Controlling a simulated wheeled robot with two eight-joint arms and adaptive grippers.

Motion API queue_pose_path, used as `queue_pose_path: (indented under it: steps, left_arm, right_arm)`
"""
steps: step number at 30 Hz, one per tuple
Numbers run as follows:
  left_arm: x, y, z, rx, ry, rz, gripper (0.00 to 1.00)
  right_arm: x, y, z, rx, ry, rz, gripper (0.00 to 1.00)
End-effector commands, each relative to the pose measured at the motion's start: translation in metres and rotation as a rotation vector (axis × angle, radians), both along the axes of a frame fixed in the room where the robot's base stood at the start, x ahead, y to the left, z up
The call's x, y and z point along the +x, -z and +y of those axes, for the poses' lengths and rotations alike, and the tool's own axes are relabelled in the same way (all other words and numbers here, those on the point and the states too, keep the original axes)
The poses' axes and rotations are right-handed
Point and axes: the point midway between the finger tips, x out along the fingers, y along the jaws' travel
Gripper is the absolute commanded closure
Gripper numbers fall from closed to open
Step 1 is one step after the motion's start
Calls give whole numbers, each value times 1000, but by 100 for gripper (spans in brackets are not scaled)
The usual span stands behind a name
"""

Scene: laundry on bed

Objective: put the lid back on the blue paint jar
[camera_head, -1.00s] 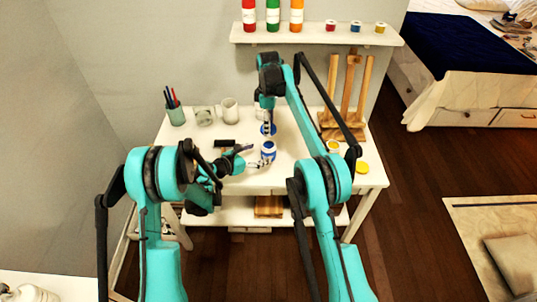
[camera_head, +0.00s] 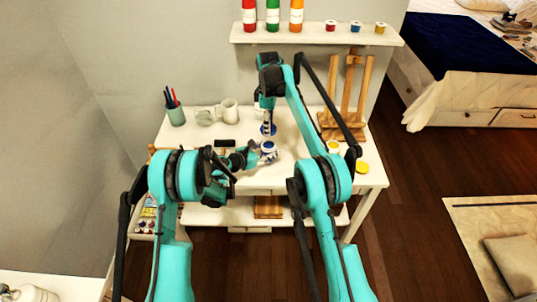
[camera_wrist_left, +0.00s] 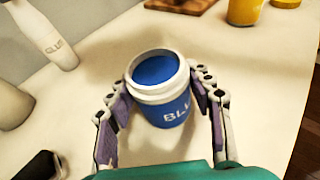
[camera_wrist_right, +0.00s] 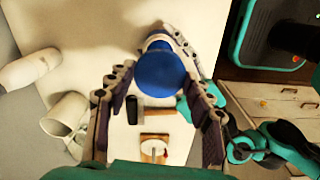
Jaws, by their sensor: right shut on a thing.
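The blue paint jar (camera_wrist_left: 160,90) stands upright and open on the white table, with blue paint inside its white rim. It also shows in the head view (camera_head: 268,147). My left gripper (camera_wrist_left: 160,115) is open, with one finger on either side of the jar. Whether the pads touch the jar is not clear. My right gripper (camera_wrist_right: 158,85) is shut on the blue lid (camera_wrist_right: 160,70), which shows in the head view (camera_head: 268,129) above and slightly behind the jar, apart from it.
Mugs (camera_head: 229,109) and a pencil cup (camera_head: 175,114) stand at the table's back left. A black item (camera_head: 225,143) lies left of the jar. A wooden easel (camera_head: 345,105) stands at the right, with yellow paint and a yellow lid (camera_head: 362,167) before it.

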Motion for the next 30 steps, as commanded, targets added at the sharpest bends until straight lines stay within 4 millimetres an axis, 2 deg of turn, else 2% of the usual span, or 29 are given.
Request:
queue_pose_path:
  steps: [1, 3, 7, 12, 16, 30]
  left_arm:
    - [0, 0, 0, 0, 0, 0, 86]
    - [0, 0, 0, 0, 0, 0, 100]
    - [0, 0, 0, 0, 0, 0, 100]
    - [0, 0, 0, 0, 0, 0, 100]
    - [0, 0, 0, 0, 0, 0, 100]
    - [0, 0, 0, 1, 0, 1, 100]
  right_arm:
    - [0, 0, 0, 0, 0, 0, 60]
    - [0, 0, 0, 0, 0, 0, 60]
    - [0, 8, 0, 0, 0, 0, 60]
    - [0, 34, -1, 0, 0, 0, 60]
    - [0, 47, -1, 0, 0, 0, 60]
    - [0, 50, -1, 0, 0, 0, 60]
